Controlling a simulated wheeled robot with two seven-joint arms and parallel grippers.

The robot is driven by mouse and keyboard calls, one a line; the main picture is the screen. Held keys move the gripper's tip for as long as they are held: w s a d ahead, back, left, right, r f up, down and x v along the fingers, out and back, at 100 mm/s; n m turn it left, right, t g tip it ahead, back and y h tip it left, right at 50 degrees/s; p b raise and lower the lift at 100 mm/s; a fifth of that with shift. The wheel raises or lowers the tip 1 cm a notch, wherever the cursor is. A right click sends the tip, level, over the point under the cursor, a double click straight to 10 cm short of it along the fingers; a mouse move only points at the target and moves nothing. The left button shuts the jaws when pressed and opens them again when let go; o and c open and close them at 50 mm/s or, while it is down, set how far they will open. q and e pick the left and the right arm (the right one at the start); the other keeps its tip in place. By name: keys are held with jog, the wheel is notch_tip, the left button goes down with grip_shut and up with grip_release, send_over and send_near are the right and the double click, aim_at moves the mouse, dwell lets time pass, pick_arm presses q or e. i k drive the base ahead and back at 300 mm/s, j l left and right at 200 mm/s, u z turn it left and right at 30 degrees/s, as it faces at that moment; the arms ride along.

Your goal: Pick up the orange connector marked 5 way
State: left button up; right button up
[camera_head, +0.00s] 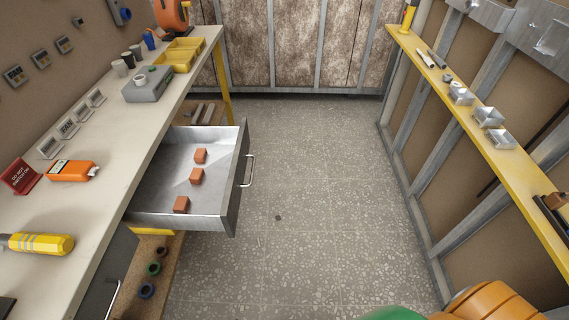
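Three small orange blocks lie apart in a row in the open metal drawer (225,208) under the left bench. One is the far orange block (200,156), one the middle orange block (196,176), and one the near orange block (181,205). Any markings on them are too small to read, so I cannot tell which is marked 5 way. The drawer is pulled out over the floor. Neither of my grippers is in view.
The left bench (105,180) holds an orange tool (72,171), a yellow-handled tool (38,243), a red sign (20,176) and a yellow tray (172,55). A yellow shelf (470,125) runs along the right wall.

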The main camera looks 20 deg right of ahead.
aim_at(201, 154)
jog(key=z, duration=0.25)
jog(key=l+u, duration=0.3)
jog(key=l, duration=0.15)
jog(key=l+u, duration=0.3)
jog(key=l, duration=0.15)
jog(key=l+u, duration=0.3)
jog(key=k+l+u, duration=0.15)
jog(key=l+u, duration=0.15)
jog(key=l, duration=0.2)
jog(key=k+l+u, duration=0.15)
jog(key=l+u, duration=0.15)
jog(key=l, duration=0.1)
